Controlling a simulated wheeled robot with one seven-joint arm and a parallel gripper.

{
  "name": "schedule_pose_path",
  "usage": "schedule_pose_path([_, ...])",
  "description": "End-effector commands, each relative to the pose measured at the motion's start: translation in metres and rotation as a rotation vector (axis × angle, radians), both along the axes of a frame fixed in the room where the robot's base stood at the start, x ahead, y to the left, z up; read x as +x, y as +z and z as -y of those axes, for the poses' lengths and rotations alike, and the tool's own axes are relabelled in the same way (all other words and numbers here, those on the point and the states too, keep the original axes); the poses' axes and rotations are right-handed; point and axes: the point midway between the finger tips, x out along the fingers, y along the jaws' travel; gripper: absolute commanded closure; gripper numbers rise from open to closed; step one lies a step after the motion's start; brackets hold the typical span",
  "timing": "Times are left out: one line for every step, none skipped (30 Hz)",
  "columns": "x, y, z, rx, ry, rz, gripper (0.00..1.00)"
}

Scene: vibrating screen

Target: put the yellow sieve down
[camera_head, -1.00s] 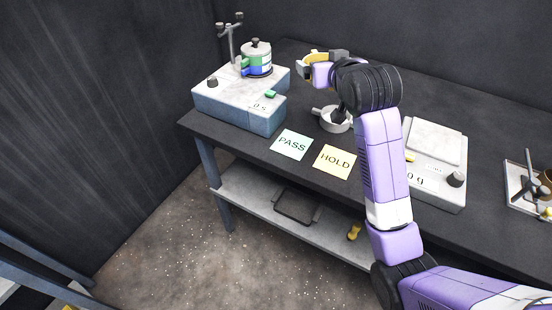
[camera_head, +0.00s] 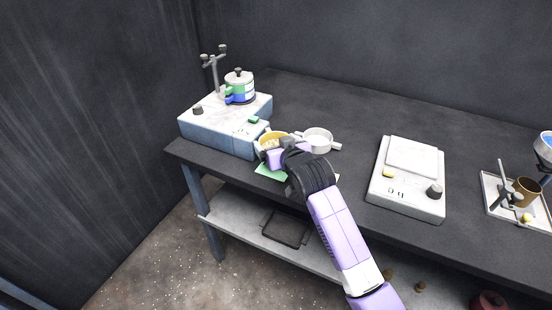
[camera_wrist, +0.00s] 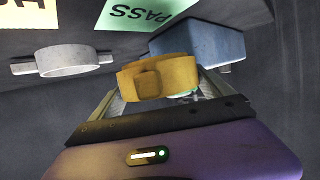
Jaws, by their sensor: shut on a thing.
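The yellow sieve (camera_head: 273,137) is in my gripper (camera_head: 267,151), near the table's front edge by the shaker's front right corner. In the wrist view the sieve (camera_wrist: 178,72) shows as a yellow ring with a block on its near side, between the fingers of my gripper (camera_wrist: 160,92). Whether it touches the tabletop I cannot tell. The green PASS card (camera_head: 268,173) lies just in front of it, partly covered by my arm; it also shows in the wrist view (camera_wrist: 142,14). The yellow HOLD card (camera_wrist: 28,12) is mostly hidden in the head view.
The blue-grey shaker (camera_head: 222,130) carries a green, white and blue stack (camera_head: 239,90). A white handled pan (camera_head: 318,141) stands close right of the sieve. A scale (camera_head: 409,172) and a tray (camera_head: 500,207) stand further right. The back middle of the table is clear.

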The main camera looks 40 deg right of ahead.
Motion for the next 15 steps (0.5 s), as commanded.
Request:
schedule_pose_path([0.000,-0.006,0.001,0.000,-0.001,0.000,0.62])
schedule_pose_path([0.000,-0.009,0.000,0.000,-0.001,0.000,0.62])
schedule_pose_path([0.000,-0.012,0.000,-0.002,-0.001,0.000,0.62])
schedule_pose_path([0.000,-0.014,0.000,-0.001,0.000,0.001,0.62])
schedule_pose_path([0.000,-0.015,0.000,-0.001,0.000,0.001,0.62])
schedule_pose_path([0.000,-0.018,0.000,-0.001,0.000,0.001,0.62])
schedule_pose_path([0.000,-0.021,0.000,0.000,-0.001,0.000,0.62])
schedule_pose_path([0.000,-0.025,0.000,0.000,-0.001,0.000,0.62])
schedule_pose_path([-0.001,-0.032,0.001,0.000,-0.002,-0.002,0.62])
schedule_pose_path([-0.001,-0.036,0.001,0.000,-0.002,-0.001,0.62])
schedule_pose_path([0.000,-0.041,0.001,0.000,-0.002,-0.001,0.62])
schedule_pose_path([0.000,-0.046,0.000,-0.001,-0.001,-0.001,0.62])
schedule_pose_path([0.000,-0.049,0.000,-0.001,-0.001,-0.001,0.62])
schedule_pose_path([0.000,-0.053,0.000,-0.001,-0.001,-0.001,0.62])
schedule_pose_path([0.000,-0.055,0.000,0.000,-0.001,0.000,0.62])
